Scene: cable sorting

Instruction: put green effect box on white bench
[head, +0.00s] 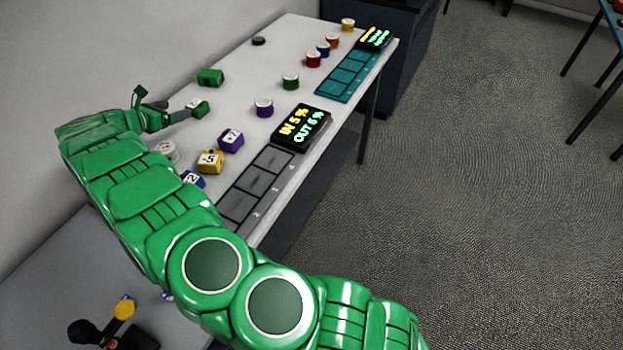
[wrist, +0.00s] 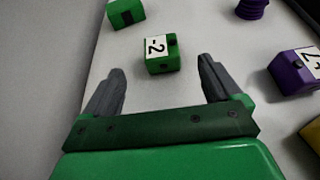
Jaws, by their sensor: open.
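A green effect box (head: 198,108) with a white label sits on the white bench (head: 228,55). In the wrist view this green box (wrist: 162,64) shows "-2" on its top face. A second green box (head: 210,77) stands behind it, and is at the top left of the wrist view (wrist: 126,14). My gripper (head: 166,103) is open and empty, low over the bench. In the wrist view its fingers (wrist: 158,80) are spread on either side of the "-2" box's line, with the box just beyond the tips, apart from them.
A purple box (head: 231,141), a yellow box (head: 210,161) and a blue box (head: 193,179) stand to the right. Colored spools, a display (head: 300,127) and a grey slotted mat (head: 255,185) lie along the bench. A wall borders its left side.

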